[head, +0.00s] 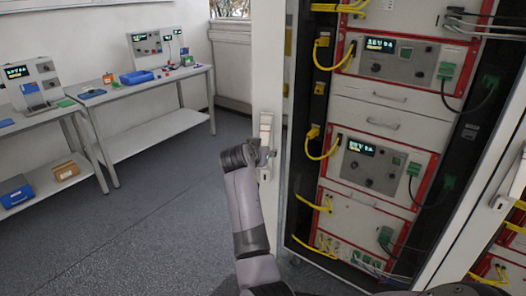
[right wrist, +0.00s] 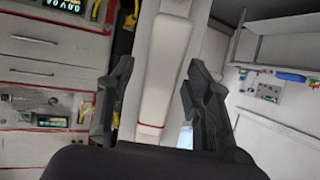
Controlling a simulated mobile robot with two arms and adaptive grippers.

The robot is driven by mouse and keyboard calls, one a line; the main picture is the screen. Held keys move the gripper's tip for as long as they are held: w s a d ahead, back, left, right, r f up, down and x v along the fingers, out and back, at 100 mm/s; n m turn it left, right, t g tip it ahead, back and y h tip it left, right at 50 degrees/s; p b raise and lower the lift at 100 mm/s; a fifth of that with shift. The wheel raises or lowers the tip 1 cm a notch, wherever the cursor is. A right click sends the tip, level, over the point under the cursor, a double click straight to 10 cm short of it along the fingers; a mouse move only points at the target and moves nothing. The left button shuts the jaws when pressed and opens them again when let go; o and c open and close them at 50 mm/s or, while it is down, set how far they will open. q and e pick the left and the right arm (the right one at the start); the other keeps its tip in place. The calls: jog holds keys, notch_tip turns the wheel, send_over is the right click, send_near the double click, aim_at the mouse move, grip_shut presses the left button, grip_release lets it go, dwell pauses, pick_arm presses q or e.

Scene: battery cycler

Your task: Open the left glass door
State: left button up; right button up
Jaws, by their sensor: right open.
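The left door's white frame (head: 267,60) stands upright along the left side of the instrument rack. I cannot tell how far it is swung. Its pale handle (head: 266,130) is on this frame, and it also fills the middle of the right wrist view (right wrist: 165,75), with a thin red line near its lower end. My right gripper (head: 262,155) is at the handle in the head view, its fingers mostly hidden. In the right wrist view the gripper (right wrist: 157,85) is open, one finger on each side of the handle, with gaps visible. My left gripper is not in view.
Red-framed instruments (head: 385,60) with yellow and green cables fill the rack. Another white door frame with a handle (head: 501,200) is at the right. Benches (head: 150,82) with devices and a blue bin (head: 137,77) line the left wall. The grey floor (head: 160,205) between is clear.

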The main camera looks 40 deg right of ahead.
jog(key=v, duration=0.7)
jog(key=shift+s+a, duration=0.2)
